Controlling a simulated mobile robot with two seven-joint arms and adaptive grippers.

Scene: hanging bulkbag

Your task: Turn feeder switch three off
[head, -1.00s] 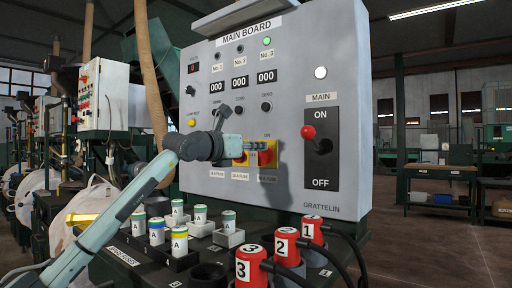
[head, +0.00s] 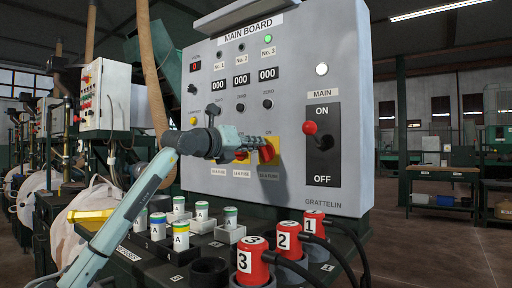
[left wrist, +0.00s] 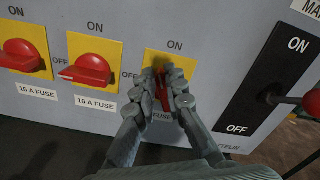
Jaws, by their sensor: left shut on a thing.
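Feeder switch three is a red rotary knob (head: 267,152) on a yellow plate (left wrist: 152,63), rightmost of three on the grey main board. ON is printed above it and OFF to its left. My left gripper (left wrist: 170,80) is shut on this knob, one finger on either side. Between the fingers the knob looks roughly upright, towards ON, but they partly hide it. The other two red knobs (left wrist: 88,69) (left wrist: 20,55) lie roughly sideways, towards OFF. The No. 3 lamp (head: 268,38) is lit green; the other two are dark. My right gripper is not in view.
The main lever with a red ball (head: 310,128) sticks out right of the switches. Below the board, red plugs numbered 1, 2 and 3 (head: 250,262) with black cables and several A-marked fuses (head: 181,233) stand on a dark shelf.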

